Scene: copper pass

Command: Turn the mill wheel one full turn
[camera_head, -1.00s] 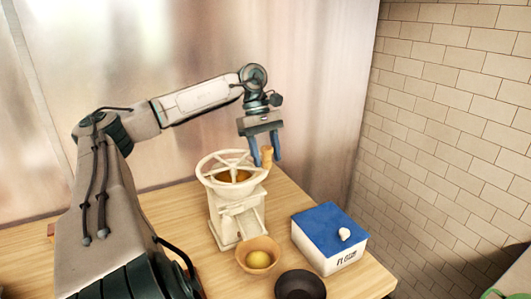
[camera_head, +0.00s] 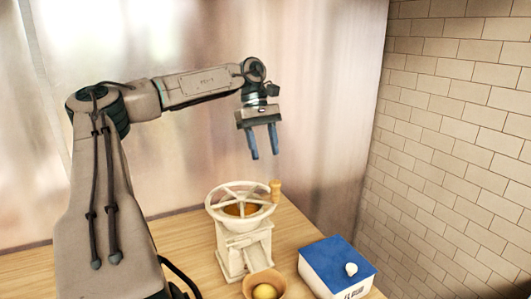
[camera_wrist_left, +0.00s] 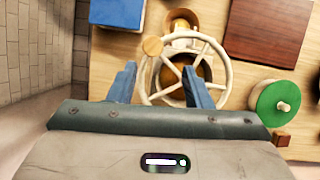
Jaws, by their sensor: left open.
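The cream mill (camera_head: 243,248) stands on the wooden table, with its spoked wheel (camera_head: 212,204) lying flat on top. The wheel's wooden handle knob (camera_head: 275,190) sticks up at the wheel's right rim. My left gripper (camera_head: 264,156) is open and empty, pointing down above the wheel and apart from the knob. In the left wrist view the wheel (camera_wrist_left: 228,62) and the knob (camera_wrist_left: 152,46) lie beyond the open blue fingers (camera_wrist_left: 160,82). My right gripper is not in view.
A white box with a blue lid (camera_head: 338,262) stands right of the mill, a small white piece (camera_head: 351,269) on its lid. The wrist view shows a brown board (camera_wrist_left: 268,28) and a green disc (camera_wrist_left: 268,103). A brick wall (camera_head: 460,150) rises at right.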

